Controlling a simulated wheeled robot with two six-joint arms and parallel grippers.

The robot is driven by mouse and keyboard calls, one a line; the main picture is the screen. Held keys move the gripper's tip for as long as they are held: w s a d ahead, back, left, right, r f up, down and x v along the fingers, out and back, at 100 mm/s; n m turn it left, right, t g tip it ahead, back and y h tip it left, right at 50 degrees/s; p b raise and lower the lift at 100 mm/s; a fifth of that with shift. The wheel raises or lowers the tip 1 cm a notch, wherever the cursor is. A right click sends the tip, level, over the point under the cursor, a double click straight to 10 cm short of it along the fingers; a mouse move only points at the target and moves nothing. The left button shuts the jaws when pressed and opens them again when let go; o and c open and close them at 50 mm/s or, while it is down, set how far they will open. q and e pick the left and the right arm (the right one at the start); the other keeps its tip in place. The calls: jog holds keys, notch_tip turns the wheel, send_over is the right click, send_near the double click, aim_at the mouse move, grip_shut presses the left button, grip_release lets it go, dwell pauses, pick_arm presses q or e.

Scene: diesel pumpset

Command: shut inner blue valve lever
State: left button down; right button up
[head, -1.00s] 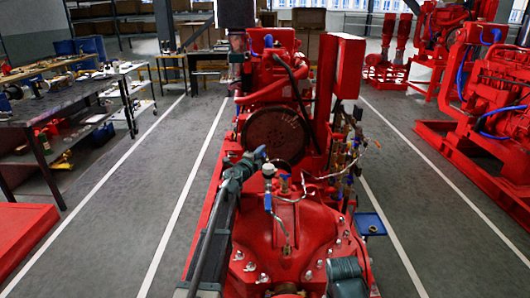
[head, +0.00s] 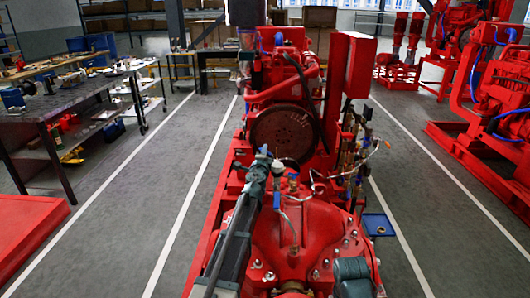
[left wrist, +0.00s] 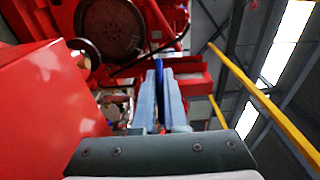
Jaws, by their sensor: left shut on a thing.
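My left gripper (head: 263,153) reaches in over the left side of the red pump casing (head: 310,240), beside the round gauge and in front of the flywheel. In the left wrist view its two pale fingers (left wrist: 159,100) are close together, with a narrow dark blue lever (left wrist: 159,78) between them. The gripper hides most of this lever in the head view, so I cannot tell its angle. Another blue lever (head: 276,201) sits below the gauge (head: 277,167), and a small blue handle (head: 293,176) is right of it.
The red engine with its dark round flywheel (head: 283,133) stands just beyond the gripper. Thin pipes and brass fittings (head: 350,155) crowd its right side. A blue tray (head: 379,226) juts out at the right. Grey floor is clear on both sides.

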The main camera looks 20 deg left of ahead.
pick_arm(q)
jog(key=c, duration=1)
grip_release()
jog(key=shift+o, duration=0.2)
jog(key=shift+w, duration=0.1)
